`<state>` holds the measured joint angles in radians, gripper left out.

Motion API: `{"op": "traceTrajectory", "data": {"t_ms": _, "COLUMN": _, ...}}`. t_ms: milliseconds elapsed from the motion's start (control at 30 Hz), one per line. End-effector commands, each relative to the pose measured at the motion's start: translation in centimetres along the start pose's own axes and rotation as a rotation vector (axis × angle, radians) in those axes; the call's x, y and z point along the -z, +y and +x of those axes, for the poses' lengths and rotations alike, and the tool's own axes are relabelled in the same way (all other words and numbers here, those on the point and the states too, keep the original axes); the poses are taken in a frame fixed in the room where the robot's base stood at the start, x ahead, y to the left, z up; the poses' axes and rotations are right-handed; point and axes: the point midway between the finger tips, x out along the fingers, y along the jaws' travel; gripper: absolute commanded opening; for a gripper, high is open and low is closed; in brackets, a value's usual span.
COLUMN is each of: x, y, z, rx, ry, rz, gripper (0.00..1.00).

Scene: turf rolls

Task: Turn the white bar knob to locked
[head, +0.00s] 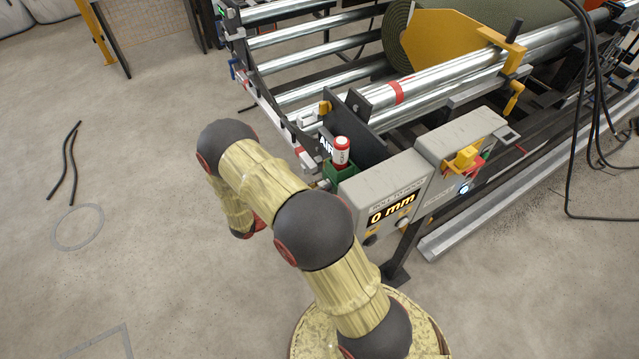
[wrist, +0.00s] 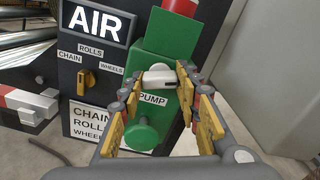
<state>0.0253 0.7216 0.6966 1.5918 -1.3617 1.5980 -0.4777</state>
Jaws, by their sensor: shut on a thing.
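The white bar knob (wrist: 158,79) shows in the wrist view on the front of a green box (wrist: 165,40), just above a label reading PUMP. It lies nearly level across the picture and has a dark mark near its right end. My gripper (wrist: 156,80) is shut on it, one yellow-padded finger at each end. No locked marking is readable. In the head view my arm hides the gripper and the knob; the green box (head: 341,171) shows in part beyond the arm.
A red-and-white cylinder (head: 341,152) tops the green box. A grey display box (head: 390,195) stands right of it. Open floor lies left.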

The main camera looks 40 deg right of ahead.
Motion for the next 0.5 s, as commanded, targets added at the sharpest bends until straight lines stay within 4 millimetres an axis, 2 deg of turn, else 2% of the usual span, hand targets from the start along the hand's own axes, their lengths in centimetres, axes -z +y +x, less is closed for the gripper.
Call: {"op": "traceTrajectory", "data": {"t_ms": 500, "x": -0.25, "y": -0.04, "z": -0.02, "rx": -0.001, "ry": -0.001, "rz": -0.492, "gripper": 0.08}}
